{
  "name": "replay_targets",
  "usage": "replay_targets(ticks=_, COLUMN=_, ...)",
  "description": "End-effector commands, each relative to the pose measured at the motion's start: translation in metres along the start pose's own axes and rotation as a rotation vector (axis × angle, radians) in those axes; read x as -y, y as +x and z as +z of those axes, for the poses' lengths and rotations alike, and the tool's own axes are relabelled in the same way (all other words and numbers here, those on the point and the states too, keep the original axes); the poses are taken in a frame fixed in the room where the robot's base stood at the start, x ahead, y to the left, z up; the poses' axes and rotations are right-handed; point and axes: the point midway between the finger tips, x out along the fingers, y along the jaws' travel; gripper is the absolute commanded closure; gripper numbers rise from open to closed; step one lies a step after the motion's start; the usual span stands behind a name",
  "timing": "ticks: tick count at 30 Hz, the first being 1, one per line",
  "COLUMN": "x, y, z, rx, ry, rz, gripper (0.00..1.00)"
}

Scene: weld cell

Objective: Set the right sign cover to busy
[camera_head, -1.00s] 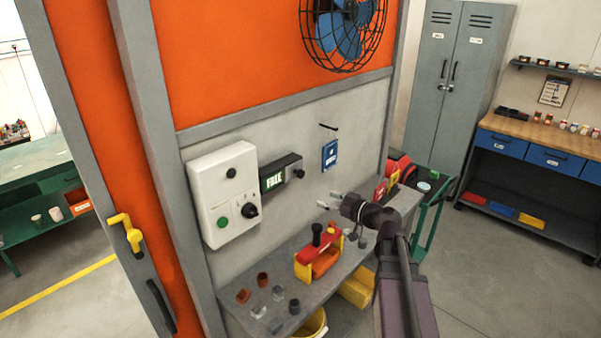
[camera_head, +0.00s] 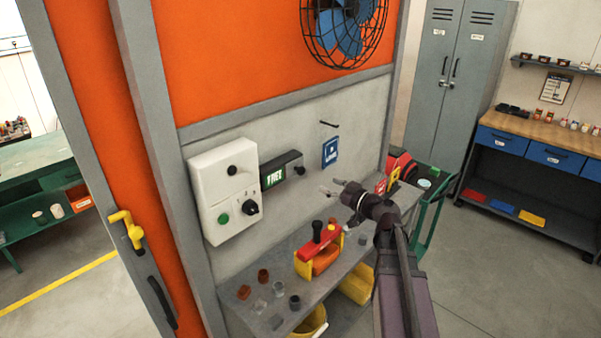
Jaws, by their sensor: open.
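A dark sign box (camera_head: 282,170) is fixed to the grey wall panel beside the white control box. Its lit green face (camera_head: 274,179) shows white letters that look like FREE. A dark round knob (camera_head: 299,171) sits at its right end. My gripper (camera_head: 331,187) is open and empty in front of the wall, to the right of and a little below the sign box, apart from it. Only one such sign shows.
The white control box (camera_head: 223,188) has a green button and a black knob. A blue placard (camera_head: 330,152) hangs above my gripper. Below, a grey shelf (camera_head: 240,312) bears small cups and a red and yellow holder (camera_head: 318,252). Red and yellow items stand at right.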

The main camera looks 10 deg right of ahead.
Motion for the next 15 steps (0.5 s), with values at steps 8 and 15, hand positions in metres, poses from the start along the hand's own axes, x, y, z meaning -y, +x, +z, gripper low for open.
replay_targets(ticks=8, x=-0.001, y=0.041, z=0.000, rx=0.001, ry=0.000, rz=-0.002, gripper=0.23)
replay_targets(ticks=15, x=-0.002, y=0.078, z=0.000, rx=0.001, ry=0.001, rz=-0.001, gripper=0.23)
